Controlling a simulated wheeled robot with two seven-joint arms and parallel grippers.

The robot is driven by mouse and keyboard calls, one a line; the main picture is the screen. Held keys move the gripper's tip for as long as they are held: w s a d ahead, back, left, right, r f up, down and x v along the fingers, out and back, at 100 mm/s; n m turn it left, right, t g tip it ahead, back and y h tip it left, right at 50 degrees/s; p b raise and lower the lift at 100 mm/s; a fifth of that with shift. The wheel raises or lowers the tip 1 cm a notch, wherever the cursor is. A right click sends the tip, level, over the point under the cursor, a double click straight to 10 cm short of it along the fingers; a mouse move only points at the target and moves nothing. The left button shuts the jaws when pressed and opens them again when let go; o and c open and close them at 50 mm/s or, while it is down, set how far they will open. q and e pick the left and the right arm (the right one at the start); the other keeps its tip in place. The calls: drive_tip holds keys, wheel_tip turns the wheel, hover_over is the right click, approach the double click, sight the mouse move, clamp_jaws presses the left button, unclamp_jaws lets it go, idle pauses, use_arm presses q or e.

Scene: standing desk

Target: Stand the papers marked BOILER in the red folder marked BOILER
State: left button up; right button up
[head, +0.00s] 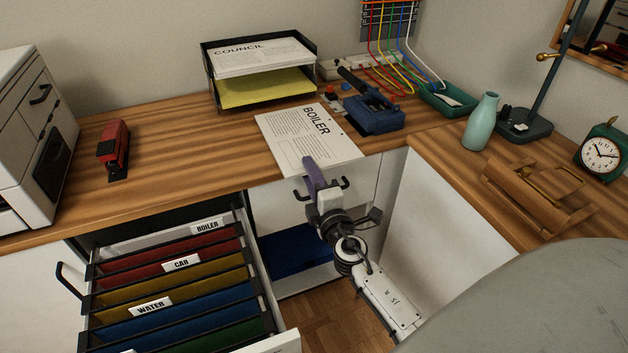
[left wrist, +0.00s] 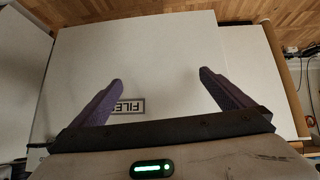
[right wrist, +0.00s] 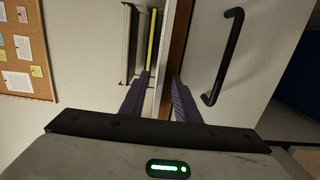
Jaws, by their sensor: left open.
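The BOILER papers (head: 305,140) lie flat on the desk beside the letter tray, reaching its front edge. My right gripper (head: 311,174) is at their near edge; in the right wrist view its fingers (right wrist: 161,80) are a little apart, with a thin pale strip, seemingly the papers edge-on, between them. Contact cannot be told. The red folder (head: 172,248) hangs at the back of the open drawer, below the BOILER tab (head: 207,227). My left gripper (left wrist: 160,78) is open and empty above a white front labelled FILES (left wrist: 127,106); it does not show in the head view.
The drawer (head: 287,343) also holds yellow, blue and green folders with CAR and WATER tabs. A letter tray (head: 209,77) holds COUNCIL papers. A blue hole punch (head: 375,116) stands right of the papers, a red stapler (head: 114,148) far left. The desk between stapler and papers is clear.

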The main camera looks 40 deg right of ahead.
use_arm(q)
drive_tip(key=shift+w+r, duration=0.1)
drive_tip(key=shift+r, duration=0.1)
use_arm(e)
clamp_jaws()
drive_tip(key=shift+v, duration=1.1)
unclamp_jaws()
use_arm(q)
drive_tip(key=shift+s+d, duration=0.2)
drive_tip(key=shift+s, duration=0.35)
